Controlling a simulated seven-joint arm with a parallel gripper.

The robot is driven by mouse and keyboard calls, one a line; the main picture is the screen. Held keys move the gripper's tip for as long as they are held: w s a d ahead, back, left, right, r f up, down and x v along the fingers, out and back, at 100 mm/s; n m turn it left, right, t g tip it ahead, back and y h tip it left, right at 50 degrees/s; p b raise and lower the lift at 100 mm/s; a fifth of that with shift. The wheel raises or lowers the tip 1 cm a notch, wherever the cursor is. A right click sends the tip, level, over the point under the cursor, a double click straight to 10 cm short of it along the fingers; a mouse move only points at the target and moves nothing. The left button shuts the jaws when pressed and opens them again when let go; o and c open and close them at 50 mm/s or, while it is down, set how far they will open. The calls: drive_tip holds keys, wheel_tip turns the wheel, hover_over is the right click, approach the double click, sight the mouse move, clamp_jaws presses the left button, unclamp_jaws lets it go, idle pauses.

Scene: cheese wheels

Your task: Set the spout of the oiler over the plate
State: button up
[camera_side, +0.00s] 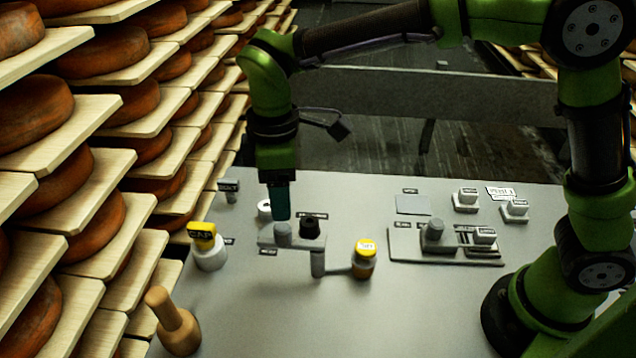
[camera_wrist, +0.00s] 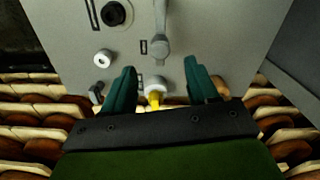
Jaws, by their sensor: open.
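An amber bottle with a yellow labelled cap (camera_side: 364,258) stands near the front middle of the table in the side view; I take it for the oiler. A thin grey arm joins it to a grey post (camera_side: 318,264) at its left; a grey lever-like part also shows in the wrist view (camera_wrist: 160,42). A flat grey square plate (camera_side: 413,204) lies at the back. My gripper (camera_side: 281,216) points down above the table, left of the bottle and well apart from it. Its fingers (camera_wrist: 160,66) are spread and empty in the wrist view.
A white cylinder with a yellow tag (camera_side: 210,256) and a wooden peg (camera_side: 176,325) stand left. A fixture base (camera_side: 404,249) lies right. Shelves of cheese wheels border the left.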

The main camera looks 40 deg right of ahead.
sight(284, 226)
wheel_tip(284, 226, down, 9)
drive_tip(key=shift+r, duration=0.15)
clamp_jaws()
idle(0.5)
